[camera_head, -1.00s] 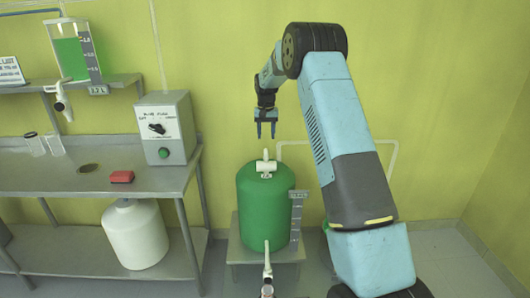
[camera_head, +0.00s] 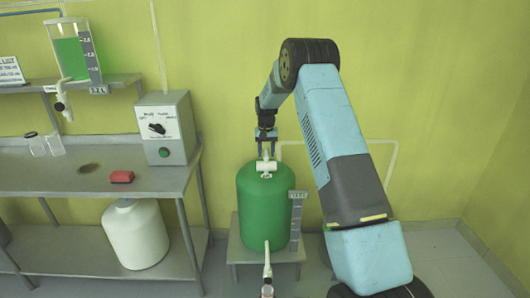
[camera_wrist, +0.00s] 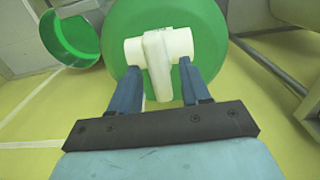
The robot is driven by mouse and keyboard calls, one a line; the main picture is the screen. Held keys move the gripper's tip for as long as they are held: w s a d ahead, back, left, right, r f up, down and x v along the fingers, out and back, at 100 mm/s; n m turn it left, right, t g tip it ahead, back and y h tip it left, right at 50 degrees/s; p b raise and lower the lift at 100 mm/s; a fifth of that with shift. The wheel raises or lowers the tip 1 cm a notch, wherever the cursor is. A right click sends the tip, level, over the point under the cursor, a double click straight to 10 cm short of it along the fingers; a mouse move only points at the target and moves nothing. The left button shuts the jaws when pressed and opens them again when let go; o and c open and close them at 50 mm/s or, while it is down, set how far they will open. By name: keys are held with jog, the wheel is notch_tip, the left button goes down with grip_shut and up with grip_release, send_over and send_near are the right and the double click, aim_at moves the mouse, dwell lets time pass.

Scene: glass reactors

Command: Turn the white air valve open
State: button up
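The white air valve (camera_head: 265,167) sits on top of the green tank (camera_head: 265,210) in the head view. Its white handle (camera_wrist: 157,62) stands up from a horizontal white body (camera_wrist: 180,44) in the wrist view. My gripper (camera_head: 266,155) points down over the valve. In the wrist view my gripper (camera_wrist: 165,80) is open, with one blue finger on each side of the handle.
A steel table (camera_head: 100,187) stands left with a control box (camera_head: 167,128) and a red block (camera_head: 122,177). A white pipe (camera_head: 335,143) runs behind the tank. A second white valve (camera_head: 267,262) stands in front of the tank. Floor is free at the right.

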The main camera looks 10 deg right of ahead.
jog(key=shift+a, duration=0.1)
grip_shut()
jog(key=shift+n, duration=0.4)
jog(key=n, duration=0.3)
jog(key=shift+n, duration=0.4)
jog(key=n, duration=0.4)
jog(key=shift+n, duration=0.3)
jog(key=n, duration=0.8)
jog(key=shift+d, duration=0.25)
jog(key=shift+r+n, duration=0.1)
jog(key=shift+n, duration=0.3)
